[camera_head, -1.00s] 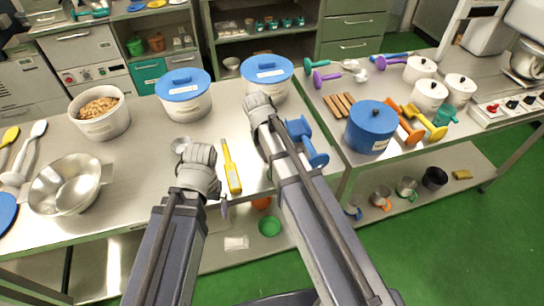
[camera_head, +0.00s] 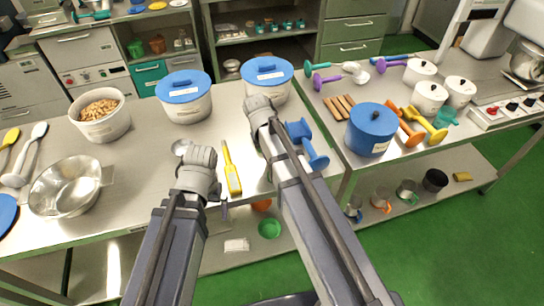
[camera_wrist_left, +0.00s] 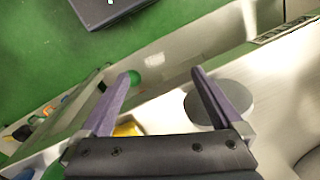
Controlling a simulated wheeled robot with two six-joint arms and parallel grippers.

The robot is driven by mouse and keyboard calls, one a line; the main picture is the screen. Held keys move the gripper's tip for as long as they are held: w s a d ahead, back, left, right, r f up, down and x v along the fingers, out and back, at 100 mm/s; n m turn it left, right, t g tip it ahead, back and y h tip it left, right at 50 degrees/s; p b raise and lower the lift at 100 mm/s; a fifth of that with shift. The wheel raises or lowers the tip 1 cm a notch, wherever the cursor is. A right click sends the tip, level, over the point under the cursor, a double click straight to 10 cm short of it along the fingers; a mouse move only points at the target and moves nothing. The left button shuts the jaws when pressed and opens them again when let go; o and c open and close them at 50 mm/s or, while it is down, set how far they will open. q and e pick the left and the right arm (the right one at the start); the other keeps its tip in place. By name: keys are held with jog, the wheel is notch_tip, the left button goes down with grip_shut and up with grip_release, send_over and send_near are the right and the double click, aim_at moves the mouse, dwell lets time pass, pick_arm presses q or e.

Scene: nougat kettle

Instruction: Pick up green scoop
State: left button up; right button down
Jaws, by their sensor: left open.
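A green, round, scoop-like thing (camera_head: 269,228) lies on the lower shelf under the near table; a small green round shape also shows in the left wrist view (camera_wrist_left: 134,77). I cannot tell whether it has a handle. My left gripper (camera_wrist_left: 162,73) is open, with nothing between its purple fingers. In the head view, only a purple fingertip (camera_head: 225,211) shows at the table's front edge, above and left of the green thing. My right wrist (camera_head: 260,105) is over the table by the blue-lidded pots; its fingers are hidden.
The near table (camera_head: 130,165) holds a yellow tool (camera_head: 231,170), a blue scoop (camera_head: 308,147), a steel bowl (camera_head: 66,186) and lidded pots. An orange thing (camera_head: 261,204) lies near the green one. The right table (camera_head: 345,125) holds scoops and pots, including teal-green ones.

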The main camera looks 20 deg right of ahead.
notch_tip(320, 180, up, 15)
jog(key=p, duration=1.5)
